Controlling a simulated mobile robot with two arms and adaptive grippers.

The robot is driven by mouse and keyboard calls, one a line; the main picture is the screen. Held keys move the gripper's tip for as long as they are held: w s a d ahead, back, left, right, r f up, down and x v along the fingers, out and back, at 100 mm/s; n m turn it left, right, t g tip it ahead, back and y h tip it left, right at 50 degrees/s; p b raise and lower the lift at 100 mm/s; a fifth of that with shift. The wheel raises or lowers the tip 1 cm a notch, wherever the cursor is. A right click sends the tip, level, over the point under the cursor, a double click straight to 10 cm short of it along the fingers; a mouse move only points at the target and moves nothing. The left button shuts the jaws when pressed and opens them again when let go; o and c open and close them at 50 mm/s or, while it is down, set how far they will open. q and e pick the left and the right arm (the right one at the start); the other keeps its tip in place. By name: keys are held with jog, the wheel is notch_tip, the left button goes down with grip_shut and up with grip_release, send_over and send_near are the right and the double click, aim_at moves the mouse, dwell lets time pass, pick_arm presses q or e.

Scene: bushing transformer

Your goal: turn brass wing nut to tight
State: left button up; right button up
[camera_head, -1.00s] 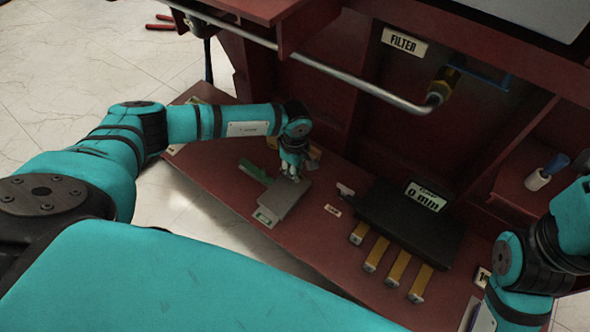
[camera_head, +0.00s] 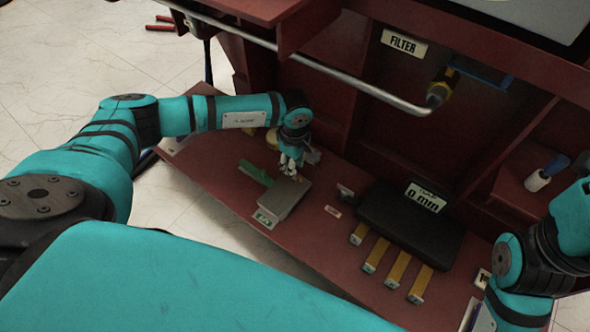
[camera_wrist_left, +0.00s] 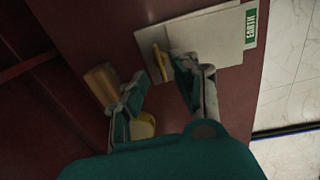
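My left gripper (camera_head: 290,170) points down over that end. In the left wrist view its fingers (camera_wrist_left: 165,92) are apart, with the wing nut between and just beyond them; I see no grip on it. My right arm is at the lower right; its gripper is not visible.
A green strip (camera_head: 256,173) lies left of the plate. A tan block (camera_wrist_left: 101,84) and a yellow round piece (camera_wrist_left: 143,127) are close to the left fingers. A grey rail (camera_head: 330,70) crosses above.

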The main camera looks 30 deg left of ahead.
pick_arm(q)
notch_tip(320, 180, up, 9)
jog(key=shift+f, duration=0.15)
dwell(0.5)
